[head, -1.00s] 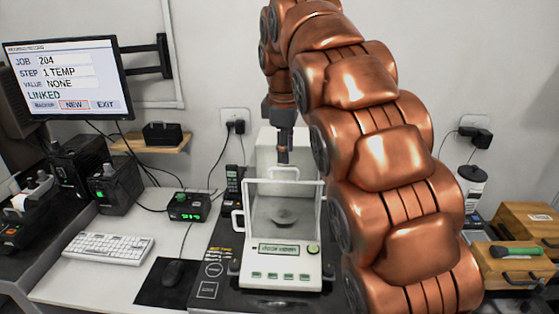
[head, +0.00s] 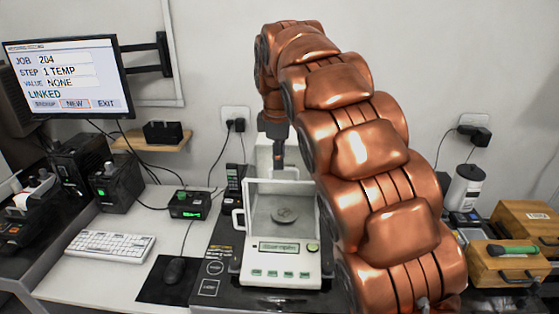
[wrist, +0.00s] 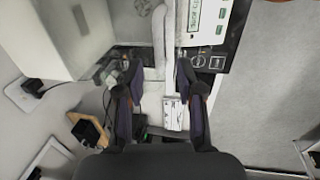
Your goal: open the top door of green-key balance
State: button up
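The balance with green keys (head: 281,262) stands on a black base in the head view, its pan (head: 284,215) visible inside the clear draft shield. A side handle (head: 237,219) shows at its left. The top door is hard to make out, and its state cannot be told. The balance's key panel (wrist: 207,18) shows at upper right.
A keyboard (head: 109,246), a mouse (head: 174,271) and a box with a green display (head: 189,205) are left of the balance. A monitor (head: 70,78) hangs at upper left. Wooden boxes (head: 505,262) and a white-bodied jar (head: 464,188) stand at right.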

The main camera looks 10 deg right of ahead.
jog(key=shift+w+f+p, duration=0.25)
jog(key=shift+f+p, duration=0.05)
jog(key=shift+f, duration=0.95)
grip_shut()
jog(key=shift+d, duration=0.1)
